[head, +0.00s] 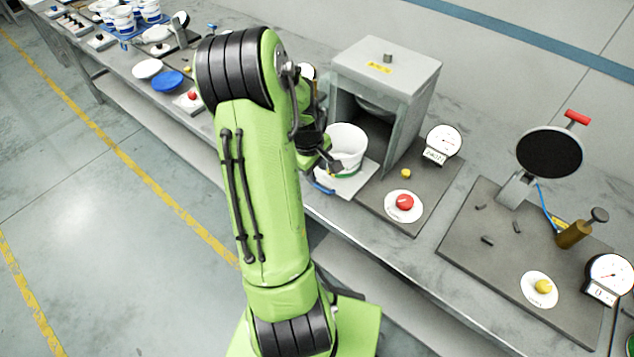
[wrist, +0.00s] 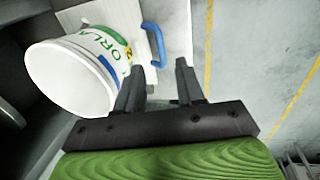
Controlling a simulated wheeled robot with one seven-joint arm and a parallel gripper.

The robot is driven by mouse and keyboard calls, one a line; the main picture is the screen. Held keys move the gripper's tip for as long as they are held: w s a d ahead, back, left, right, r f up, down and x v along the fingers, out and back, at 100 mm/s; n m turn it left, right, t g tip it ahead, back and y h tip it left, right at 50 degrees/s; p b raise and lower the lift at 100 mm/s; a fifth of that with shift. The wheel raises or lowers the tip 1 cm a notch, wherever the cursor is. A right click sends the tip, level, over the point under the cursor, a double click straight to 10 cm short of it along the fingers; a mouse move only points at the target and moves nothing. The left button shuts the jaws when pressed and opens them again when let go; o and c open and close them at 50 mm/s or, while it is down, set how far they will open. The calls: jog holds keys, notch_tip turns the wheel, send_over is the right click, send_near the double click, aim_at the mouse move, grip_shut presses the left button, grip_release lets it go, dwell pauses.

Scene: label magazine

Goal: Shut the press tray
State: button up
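The press is a grey box with an open front (head: 400,72). Its white tray (head: 352,184) sticks out of the opening and bears a white tub (head: 346,146) with a green band. The tub and tray also show in the wrist view, the tub (wrist: 75,78) at left and the tray (wrist: 178,22) behind it. A blue handle (wrist: 155,42) is on the tray's outer edge; in the head view the handle (head: 322,187) is partly hidden by my arm. My gripper (wrist: 160,68) is open and empty, its fingertips close to the handle; contact cannot be told.
A red button (head: 405,202) and a dial gauge (head: 444,140) are right of the tray. Another station with a black disc (head: 549,153) and a brass cylinder (head: 573,235) stands further right. Tubs and lids are at the far left of the bench. Floor in front is clear.

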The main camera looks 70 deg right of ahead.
aim_at(320, 186)
jog(key=f, duration=0.2)
jog(key=d+f, duration=0.1)
jog(key=f, duration=0.4)
jog(key=shift+s+d+f, duration=0.15)
jog(key=shift+s+d, duration=0.05)
jog(key=shift+s, duration=0.1)
jog(key=shift+c, duration=0.2)
grip_shut()
